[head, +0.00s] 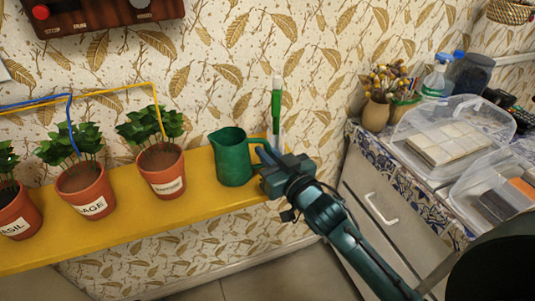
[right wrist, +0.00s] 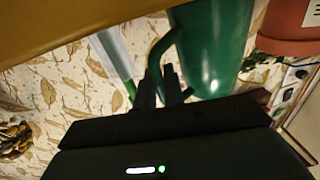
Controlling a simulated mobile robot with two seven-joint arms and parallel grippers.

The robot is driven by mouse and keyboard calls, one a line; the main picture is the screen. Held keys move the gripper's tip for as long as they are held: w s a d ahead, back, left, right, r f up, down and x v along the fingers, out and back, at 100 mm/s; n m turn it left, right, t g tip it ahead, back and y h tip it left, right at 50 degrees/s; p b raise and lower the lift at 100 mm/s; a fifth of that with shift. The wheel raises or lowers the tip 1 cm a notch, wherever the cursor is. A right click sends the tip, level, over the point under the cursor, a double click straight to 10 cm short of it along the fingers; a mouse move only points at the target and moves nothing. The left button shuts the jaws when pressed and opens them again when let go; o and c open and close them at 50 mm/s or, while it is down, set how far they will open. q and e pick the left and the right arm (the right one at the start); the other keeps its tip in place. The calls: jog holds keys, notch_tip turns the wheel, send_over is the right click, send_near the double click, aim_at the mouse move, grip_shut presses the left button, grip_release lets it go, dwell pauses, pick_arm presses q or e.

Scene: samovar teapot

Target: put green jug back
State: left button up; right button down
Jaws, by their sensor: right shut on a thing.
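The green jug (head: 232,160) stands upright on the yellow shelf (head: 110,231), near its right end, with its spout to the left and its handle to the right. My right gripper (head: 265,160) comes from the lower right and is shut on the jug's handle. In the right wrist view the jug (right wrist: 213,48) shows upside down, with the fingers (right wrist: 163,82) at its handle. Whether the base presses fully on the shelf is hard to tell. My left gripper is not in view.
Potted herbs, the nearest a terracotta pot (head: 162,170), stand left of the jug under thin coloured tubes. A clear tube with a green part (head: 276,105) stands upright just behind the gripper. A counter with clear-lidded boxes (head: 445,135) is at the right.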

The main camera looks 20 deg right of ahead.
jog(key=c, duration=1.5)
grip_release()
jog(key=shift+f, duration=0.1)
jog(key=shift+r, duration=0.2)
jog(key=shift+s+f, duration=0.1)
jog(key=shift+s, duration=0.2)
jog(key=v, duration=1.1)
jog(key=s+a+f+g, duration=0.5)
jog(key=s+f, duration=0.4)
jog(key=f, duration=0.3)
jog(key=shift+s+a+y, duration=0.3)
jog(key=shift+s+a, duration=0.1)
jog(key=shift+a, duration=0.3)
jog(key=shift+r, duration=0.1)
